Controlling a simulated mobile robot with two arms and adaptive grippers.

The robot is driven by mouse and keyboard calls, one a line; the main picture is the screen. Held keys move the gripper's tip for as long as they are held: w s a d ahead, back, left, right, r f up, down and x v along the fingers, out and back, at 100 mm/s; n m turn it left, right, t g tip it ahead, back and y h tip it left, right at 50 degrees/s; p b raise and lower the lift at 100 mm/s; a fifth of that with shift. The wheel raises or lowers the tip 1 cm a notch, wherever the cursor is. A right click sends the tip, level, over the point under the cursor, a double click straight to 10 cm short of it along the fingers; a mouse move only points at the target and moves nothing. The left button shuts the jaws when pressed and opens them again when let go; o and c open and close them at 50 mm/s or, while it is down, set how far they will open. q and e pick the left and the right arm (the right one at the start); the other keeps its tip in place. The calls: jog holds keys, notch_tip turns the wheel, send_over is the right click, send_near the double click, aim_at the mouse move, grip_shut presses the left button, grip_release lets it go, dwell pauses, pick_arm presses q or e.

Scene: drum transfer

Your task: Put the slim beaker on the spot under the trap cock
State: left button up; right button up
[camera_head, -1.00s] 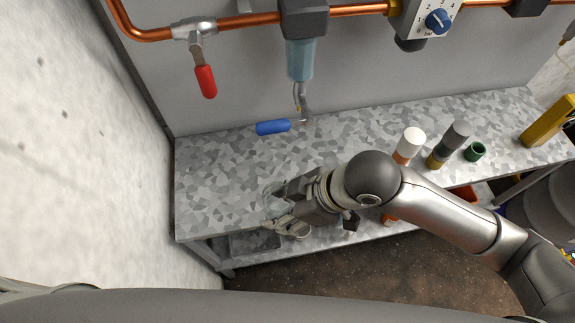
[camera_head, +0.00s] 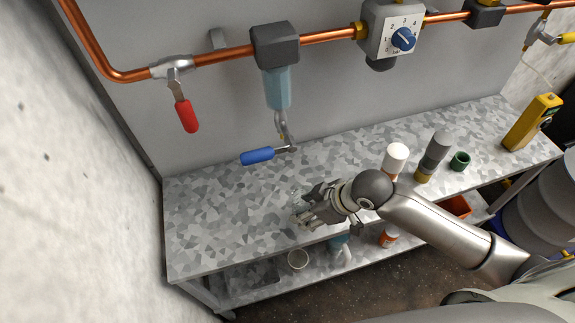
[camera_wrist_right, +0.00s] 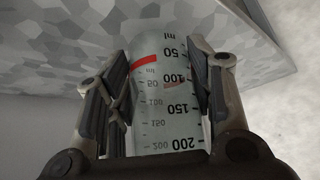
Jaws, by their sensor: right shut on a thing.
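The slim beaker (camera_wrist_right: 165,95) is clear, with a millilitre scale and a red mark. My right gripper (camera_wrist_right: 160,100) is shut on it, one finger on each side. In the head view the beaker is hard to make out beside my right gripper (camera_head: 306,205), which is over the front part of the bench. The trap cock (camera_head: 283,138) hangs under a clear blue trap bowl (camera_head: 278,90), behind and left of the gripper, with a blue lever (camera_head: 257,156) pointing left. I cannot make out a marked spot on the bench below it. My left gripper is out of view.
The speckled bench (camera_head: 205,215) is clear on the left and under the cock. A white-capped bottle (camera_head: 396,157), a grey-topped bottle (camera_head: 436,150), a green cup (camera_head: 460,161) and a yellow device (camera_head: 532,122) stand right. A red lever (camera_head: 187,116) hangs from the copper pipe.

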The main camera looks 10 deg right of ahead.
aim_at(300, 190)
jog(key=w, duration=0.6)
jog(key=shift+w+a+r, duration=0.1)
jog(key=shift+a+r, duration=0.05)
jog(key=w, duration=0.6)
jog(key=shift+p, duration=0.4)
jog(key=shift+w, duration=0.45)
jog(key=w, duration=0.3)
jog(key=shift+w+a, duration=0.1)
jog(key=shift+w, duration=0.2)
jog(key=shift+w+f, duration=0.2)
jog(key=shift+f, duration=0.6)
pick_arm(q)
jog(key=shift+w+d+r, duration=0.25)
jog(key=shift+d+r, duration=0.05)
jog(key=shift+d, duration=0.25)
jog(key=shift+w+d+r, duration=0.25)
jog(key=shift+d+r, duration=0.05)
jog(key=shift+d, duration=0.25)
pick_arm(e)
jog(key=shift+f, duration=0.15)
